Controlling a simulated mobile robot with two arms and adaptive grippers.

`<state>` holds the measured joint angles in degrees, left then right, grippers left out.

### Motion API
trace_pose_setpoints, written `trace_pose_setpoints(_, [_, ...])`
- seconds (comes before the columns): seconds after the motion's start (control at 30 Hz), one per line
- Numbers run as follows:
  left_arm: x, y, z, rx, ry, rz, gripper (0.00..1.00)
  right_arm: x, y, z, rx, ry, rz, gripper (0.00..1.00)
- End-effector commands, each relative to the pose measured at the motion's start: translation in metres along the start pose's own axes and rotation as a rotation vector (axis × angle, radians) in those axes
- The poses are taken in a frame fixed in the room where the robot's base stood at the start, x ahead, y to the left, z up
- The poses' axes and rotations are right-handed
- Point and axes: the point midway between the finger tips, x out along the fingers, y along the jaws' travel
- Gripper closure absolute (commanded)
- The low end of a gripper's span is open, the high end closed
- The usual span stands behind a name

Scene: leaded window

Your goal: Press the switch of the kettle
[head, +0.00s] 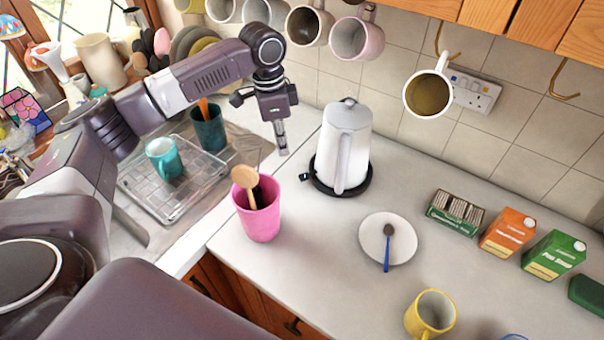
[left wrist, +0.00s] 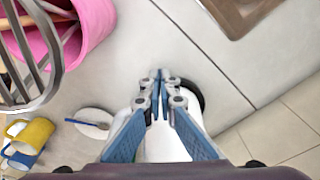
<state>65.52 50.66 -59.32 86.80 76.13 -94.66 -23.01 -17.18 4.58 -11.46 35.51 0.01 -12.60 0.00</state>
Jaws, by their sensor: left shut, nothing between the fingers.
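The white kettle (head: 346,135) stands upright on its round black base (head: 341,188) near the middle of the counter. A small dark tab, seemingly the switch (head: 305,176), sticks out low on its left side. My left gripper (head: 283,151) points down, just left of the kettle and above the tab, apart from both. In the left wrist view, its fingertips (left wrist: 162,76) are together and empty. The white kettle body (left wrist: 164,146) and part of the black base (left wrist: 193,98) show behind the fingers; I cannot make out the switch there. My right gripper is not in view.
A pink cup with utensils (head: 258,215) stands in front of the left gripper. A white saucer with a spoon (head: 377,250) and a yellow mug (head: 432,315) lie to the right. Mugs hang above the kettle, one (head: 428,92) at its right. A drying rack (head: 150,190) is left.

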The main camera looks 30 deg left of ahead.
Motion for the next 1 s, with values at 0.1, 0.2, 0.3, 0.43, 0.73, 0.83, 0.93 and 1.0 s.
trace_pose_setpoints(0.1, [-0.018, 0.0, 0.0, 0.0, 0.002, 0.0, 1.0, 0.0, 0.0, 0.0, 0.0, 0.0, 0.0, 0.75])
trace_pose_setpoints(0.2, [-0.026, 0.0, 0.0, 0.001, 0.001, 0.0, 1.0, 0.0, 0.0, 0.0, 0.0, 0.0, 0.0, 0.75])
trace_pose_setpoints(0.3, [-0.03, 0.001, 0.0, 0.001, 0.0, 0.001, 1.0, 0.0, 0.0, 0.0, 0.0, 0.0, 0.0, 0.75])
trace_pose_setpoints(0.43, [-0.03, 0.001, 0.001, 0.001, -0.001, 0.001, 1.0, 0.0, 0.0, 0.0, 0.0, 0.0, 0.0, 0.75])
trace_pose_setpoints(0.73, [-0.03, 0.0, 0.001, 0.001, 0.0, 0.001, 1.0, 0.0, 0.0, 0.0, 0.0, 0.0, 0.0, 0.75])
trace_pose_setpoints(0.83, [-0.03, 0.001, 0.0, 0.001, 0.0, 0.001, 1.0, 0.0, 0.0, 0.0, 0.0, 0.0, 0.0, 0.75])
trace_pose_setpoints(0.93, [-0.03, 0.001, 0.0, 0.001, -0.001, 0.001, 1.0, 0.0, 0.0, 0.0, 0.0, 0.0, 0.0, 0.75])
trace_pose_setpoints(1.0, [-0.03, 0.001, 0.0, 0.001, 0.0, 0.001, 1.0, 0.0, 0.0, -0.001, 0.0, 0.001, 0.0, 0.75])
